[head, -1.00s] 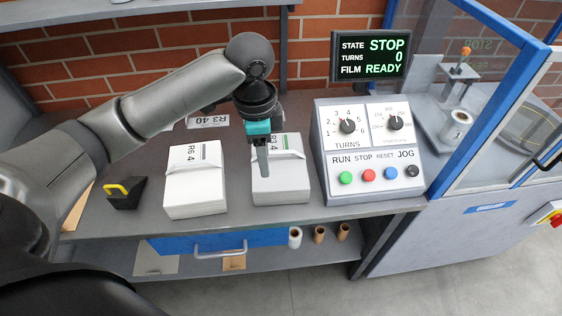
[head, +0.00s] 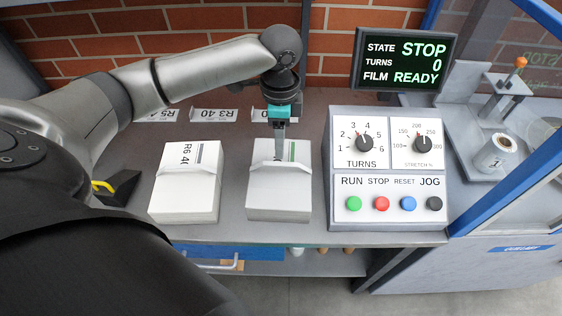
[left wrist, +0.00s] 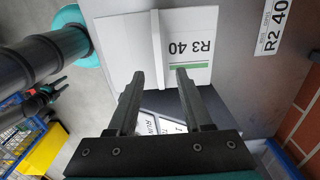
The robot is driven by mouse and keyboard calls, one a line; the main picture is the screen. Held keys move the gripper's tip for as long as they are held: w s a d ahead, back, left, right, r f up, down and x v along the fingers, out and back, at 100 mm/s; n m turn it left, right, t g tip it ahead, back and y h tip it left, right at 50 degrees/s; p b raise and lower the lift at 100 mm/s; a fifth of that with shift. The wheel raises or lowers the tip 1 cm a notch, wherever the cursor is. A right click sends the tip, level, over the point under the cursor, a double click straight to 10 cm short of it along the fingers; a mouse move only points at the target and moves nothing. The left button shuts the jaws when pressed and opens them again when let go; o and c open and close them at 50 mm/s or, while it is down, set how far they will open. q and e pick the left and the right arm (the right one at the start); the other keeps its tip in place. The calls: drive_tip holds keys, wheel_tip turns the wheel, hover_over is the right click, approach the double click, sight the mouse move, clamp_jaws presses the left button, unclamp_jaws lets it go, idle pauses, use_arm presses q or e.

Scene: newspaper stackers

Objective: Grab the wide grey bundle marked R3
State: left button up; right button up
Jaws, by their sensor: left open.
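The bundle marked R3 (head: 279,201) is a pale grey-white block with a band across it and a green stripe. It lies on the grey counter, left of the control panel. In the left wrist view its top (left wrist: 187,22) reads "R3 40". My left gripper (head: 280,158) is open and points down over the far half of this bundle, hiding its lettering in the head view. In the left wrist view the open fingers (left wrist: 157,75) have the bundle's banded top beyond their tips. I cannot tell whether they touch it. A dark and teal part at the left there may be my right gripper.
A similar bundle marked R6 (head: 186,195) lies to the left. The control panel (head: 388,160) stands close on the right. A black-and-yellow item (head: 117,187) sits at the far left.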

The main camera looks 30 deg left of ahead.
sight(280, 163)
use_arm(q)
drive_tip(key=shift+f, duration=0.8)
wheel_tip(280, 163, down, 4)
drive_tip(key=shift+s+d+f+b, duration=0.1)
drive_tip(key=shift+f+b, duration=0.15)
drive_tip(key=shift+b, duration=0.4)
use_arm(e)
drive_tip(key=shift+w+d+f, duration=0.1)
drive_tip(key=shift+w+f, duration=0.55)
drive_tip(key=shift+w, duration=0.15)
use_arm(q)
drive_tip(key=shift+c, duration=0.2)
use_arm(e)
drive_tip(key=shift+s, duration=0.1)
use_arm(q)
drive_tip(key=shift+c, duration=0.8)
clamp_jaws()
use_arm(e)
drive_tip(key=shift+s, duration=0.1)
use_arm(q)
drive_tip(key=shift+r, duration=0.1)
